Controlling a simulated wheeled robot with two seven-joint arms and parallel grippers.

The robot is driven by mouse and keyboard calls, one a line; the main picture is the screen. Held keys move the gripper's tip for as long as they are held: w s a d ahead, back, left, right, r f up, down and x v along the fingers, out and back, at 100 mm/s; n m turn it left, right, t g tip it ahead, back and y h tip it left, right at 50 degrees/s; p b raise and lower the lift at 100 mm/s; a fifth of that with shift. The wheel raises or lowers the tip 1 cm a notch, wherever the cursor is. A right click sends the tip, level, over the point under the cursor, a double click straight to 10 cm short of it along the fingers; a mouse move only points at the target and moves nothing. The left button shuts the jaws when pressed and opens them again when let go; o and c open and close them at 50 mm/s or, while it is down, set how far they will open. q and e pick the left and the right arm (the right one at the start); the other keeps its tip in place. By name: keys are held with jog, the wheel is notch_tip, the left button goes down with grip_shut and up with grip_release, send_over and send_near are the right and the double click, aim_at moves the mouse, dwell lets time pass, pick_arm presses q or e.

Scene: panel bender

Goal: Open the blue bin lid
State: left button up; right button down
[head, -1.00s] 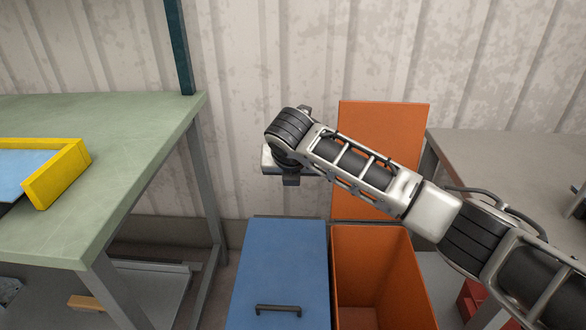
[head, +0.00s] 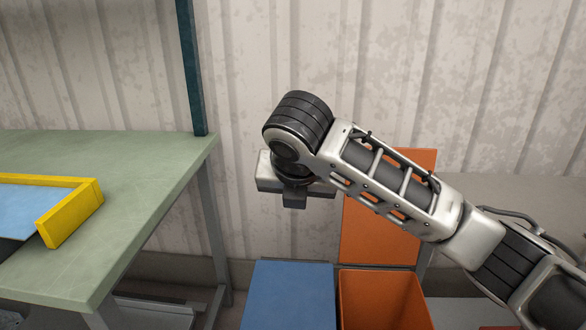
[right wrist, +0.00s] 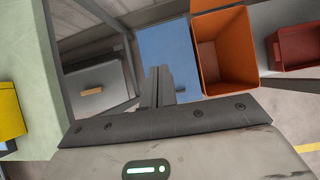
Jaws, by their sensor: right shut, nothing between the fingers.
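The blue bin lid (head: 290,292) lies shut at the bottom middle of the head view, cut off by the lower edge, so its handle is out of that view. My left gripper is not in view.
An orange bin (head: 385,302) stands open right of the blue lid, its orange lid (head: 375,248) raised behind it. A green table (head: 130,215) with a yellow-edged tray (head: 70,218) is at left. A red box (right wrist: 295,45) lies farther right. A corrugated wall closes the back.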

jog(key=s+a+f+m+y, duration=0.2)
jog(key=s+f+m+y, duration=0.15)
jog(key=f+m, duration=0.45)
jog(key=s+a+f+m+y, duration=0.2)
jog(key=s+f+m+y, duration=0.15)
jog(key=f+m, duration=0.45)
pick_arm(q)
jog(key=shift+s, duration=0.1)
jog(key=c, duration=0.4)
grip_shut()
pick_arm(e)
jog(key=s+d+f+m+t+h, duration=0.2)
jog(key=s+d+f+m+t, duration=0.2)
jog(key=s+d+f+m, duration=0.8)
jog(key=s+d+m, duration=0.2)
jog(key=s+m, duration=0.1)
jog(key=shift+m+h, duration=0.4)
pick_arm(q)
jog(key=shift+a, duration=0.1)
pick_arm(e)
jog(key=shift+f, duration=0.1)
